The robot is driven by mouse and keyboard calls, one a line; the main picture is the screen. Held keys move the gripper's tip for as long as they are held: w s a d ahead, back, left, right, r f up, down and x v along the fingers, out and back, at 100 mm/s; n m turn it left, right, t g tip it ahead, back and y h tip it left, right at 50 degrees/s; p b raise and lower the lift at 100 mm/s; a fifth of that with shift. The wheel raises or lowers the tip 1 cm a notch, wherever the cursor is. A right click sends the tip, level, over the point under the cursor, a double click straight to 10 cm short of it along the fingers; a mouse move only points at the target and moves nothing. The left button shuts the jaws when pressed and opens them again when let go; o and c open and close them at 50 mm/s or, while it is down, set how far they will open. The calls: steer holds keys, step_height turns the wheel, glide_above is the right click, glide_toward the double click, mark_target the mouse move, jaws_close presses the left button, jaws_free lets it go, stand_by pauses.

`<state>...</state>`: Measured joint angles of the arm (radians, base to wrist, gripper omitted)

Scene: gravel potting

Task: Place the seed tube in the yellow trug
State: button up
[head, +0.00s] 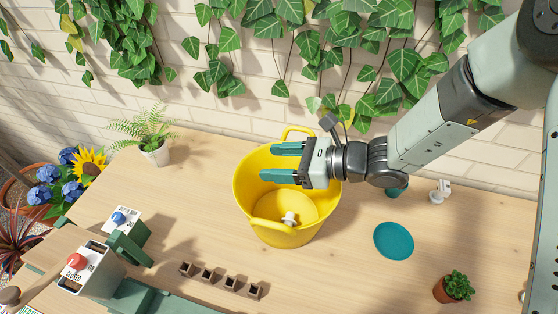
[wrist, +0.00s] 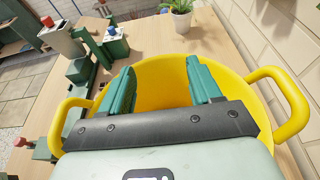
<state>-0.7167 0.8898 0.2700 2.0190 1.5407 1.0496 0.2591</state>
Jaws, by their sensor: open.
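The yellow trug (head: 262,228) stands on the wooden bench, with its two handles raised. A small white object (head: 289,218), likely the seed tube, lies inside it on the floor near the front wall. My gripper (head: 270,162) is open over the trug's mouth, its two green fingers apart with nothing between them. In the wrist view the open fingers (wrist: 159,68) reach over the trug (wrist: 268,92), and its interior is largely hidden by my gripper. The white object does not show there.
A teal disc (head: 394,240), a small white fixture (head: 440,190) and a potted succulent (head: 455,287) are at right. Several small dark pots (head: 221,281) line the front. Switch boxes (head: 122,222) stand at left, a potted fern (head: 155,150) behind.

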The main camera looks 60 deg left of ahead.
step_height(320, 180, up, 7)
stand_by(0.3)
steer(key=shift+f, duration=0.1)
stand_by(0.4)
steer(key=w+d+r+n+t+h, duration=0.25)
steer(key=w+d+r+t, duration=0.2)
steer(key=d, duration=0.55)
steer(key=w+d+r+n+t+h, duration=0.1)
steer(key=w+d+r+n+t, duration=0.25)
steer(key=w+d+r, duration=0.45)
steer(key=s+d+r+n+t+h, duration=0.1)
steer(key=d+r+t+h, duration=0.1)
steer(key=d, duration=0.7)
steer(key=s+d+r+n+t+h, duration=0.1)
steer(key=d+t+h, duration=0.1)
steer(key=d, duration=0.8)
steer(key=s+d+r+n+t+h, duration=0.1)
steer(key=d+r+t+h, duration=0.1)
steer(key=d, duration=0.8)
steer(key=shift+s+d+r+t+h, duration=0.25)
steer(key=shift+r+t+h, duration=0.15)
steer(key=shift+t, duration=0.6)
